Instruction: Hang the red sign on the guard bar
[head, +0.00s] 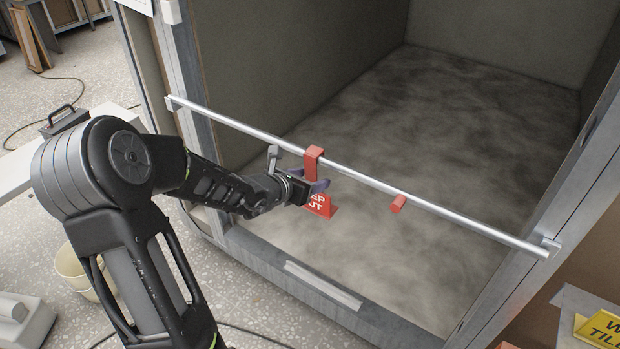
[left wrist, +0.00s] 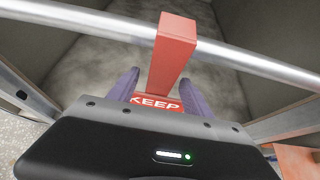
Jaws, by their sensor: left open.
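The red sign (head: 320,206) hangs on the guard bar (head: 365,179), its red hook (head: 313,157) looped over the top of the bar. In the left wrist view its hook strap (left wrist: 172,52) crosses the bar (left wrist: 230,50), and the word KEEP (left wrist: 155,103) shows on the plate below. My left gripper (head: 318,186) is just in front of the sign, below the bar. Its purple fingers (left wrist: 158,88) are spread, one on each side of the sign, and appear apart from it. Part of the sign's plate is hidden behind the gripper. My right gripper is not in view.
The bar spans the pod opening between two side posts. A yellow sign (head: 602,329) stands at the lower right. A bucket (head: 75,272) and a grey bench (head: 22,168) are at the left.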

